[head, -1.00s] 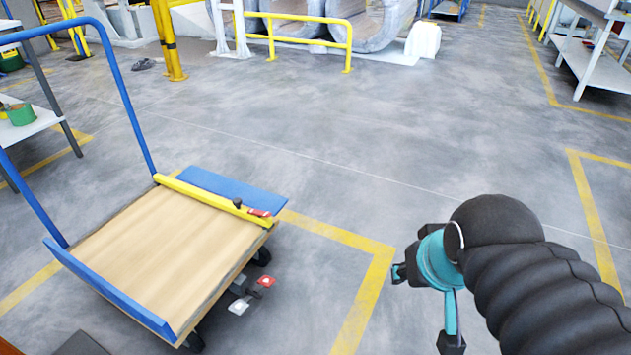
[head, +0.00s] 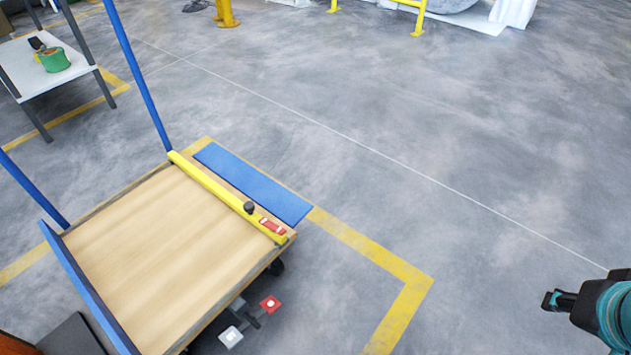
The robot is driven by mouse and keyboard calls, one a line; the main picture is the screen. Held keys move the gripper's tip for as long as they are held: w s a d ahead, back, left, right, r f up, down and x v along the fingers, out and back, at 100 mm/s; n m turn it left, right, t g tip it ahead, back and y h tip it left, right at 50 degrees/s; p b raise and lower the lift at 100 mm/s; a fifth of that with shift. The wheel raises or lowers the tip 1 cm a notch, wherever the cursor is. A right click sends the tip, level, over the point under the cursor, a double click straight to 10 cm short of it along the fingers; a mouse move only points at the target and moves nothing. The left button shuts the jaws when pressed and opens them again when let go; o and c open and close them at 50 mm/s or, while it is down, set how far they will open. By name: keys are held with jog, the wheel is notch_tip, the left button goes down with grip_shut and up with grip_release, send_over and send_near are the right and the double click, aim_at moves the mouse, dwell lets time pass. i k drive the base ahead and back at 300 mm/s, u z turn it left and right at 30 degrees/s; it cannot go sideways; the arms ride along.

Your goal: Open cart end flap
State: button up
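The cart (head: 165,255) has a bare wooden deck and a blue tube handle on its left side. A blue flap (head: 255,185) lies about flat along the far right end, just beyond a yellow bar (head: 215,190). The bar has a black knob (head: 249,208) and a red latch-like piece (head: 272,226) near its right end. Another blue panel (head: 85,285) stands along the near left edge. My gripper (head: 557,301) is at the right edge of the view, well apart from the cart, its dark fingers pointing left. Their opening cannot be made out.
Red and white pedals (head: 250,320) stick out low beside the cart. A side table (head: 65,75) with a green container (head: 54,60) stands at the upper left. Yellow lines mark the floor. The floor (head: 430,150) between cart and gripper is clear.

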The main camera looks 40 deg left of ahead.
aim_at(289, 208)
jog(key=u, duration=0.3)
jog(key=i, duration=0.75)
jog(key=u, duration=1.1)
jog(key=i, duration=0.4)
jog(key=u, duration=0.3)
